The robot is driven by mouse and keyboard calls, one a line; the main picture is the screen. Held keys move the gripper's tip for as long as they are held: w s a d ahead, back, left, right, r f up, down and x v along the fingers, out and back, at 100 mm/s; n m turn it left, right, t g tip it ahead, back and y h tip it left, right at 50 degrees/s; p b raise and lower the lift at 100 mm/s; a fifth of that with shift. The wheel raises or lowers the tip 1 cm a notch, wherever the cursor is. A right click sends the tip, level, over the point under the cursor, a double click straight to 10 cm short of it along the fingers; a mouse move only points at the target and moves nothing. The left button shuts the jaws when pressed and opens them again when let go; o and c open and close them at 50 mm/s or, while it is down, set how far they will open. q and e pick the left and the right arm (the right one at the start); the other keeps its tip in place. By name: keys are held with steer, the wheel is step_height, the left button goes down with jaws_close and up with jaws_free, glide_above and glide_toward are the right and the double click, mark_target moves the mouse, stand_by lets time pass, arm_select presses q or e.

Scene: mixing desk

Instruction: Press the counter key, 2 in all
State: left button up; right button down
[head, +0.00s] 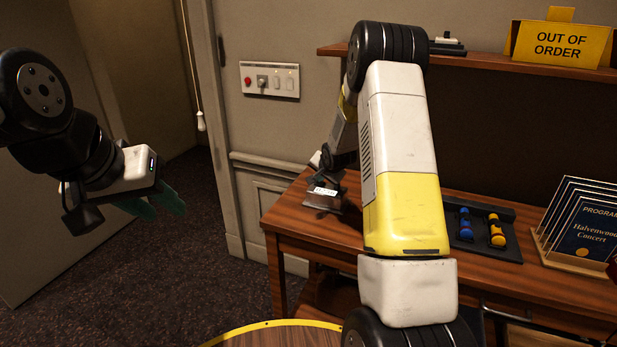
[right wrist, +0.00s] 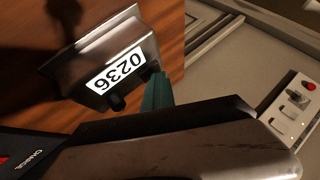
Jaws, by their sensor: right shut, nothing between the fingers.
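The counter (head: 325,195) is a small dark metal box with a white number window, near the left end of the wooden desk. In the right wrist view the counter (right wrist: 92,50) appears upside down and reads 0236. Dark knobs show at its edge. My right gripper's teal fingers (right wrist: 157,92) are shut and empty, close beside the counter's edge; I cannot tell whether they touch a key. My left gripper (head: 160,205) is open and empty, over the carpet at the left, far from the counter.
A dark tray (head: 478,258) with a blue and a yellow item lies right of my right arm. A programme rack (head: 570,261) stands further right. An out-of-order sign (head: 560,43) is on the shelf (head: 480,61). A wall panel (head: 270,80) with switches is behind.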

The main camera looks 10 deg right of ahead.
mark_target(320, 184)
steer(key=shift+r, duration=0.9)
steer(key=shift+r, duration=2.5)
stand_by(0.4)
step_height(320, 184, up, 4)
steer(key=shift+f, duration=0.1)
stand_by(0.3)
steer(key=shift+f, duration=4.4)
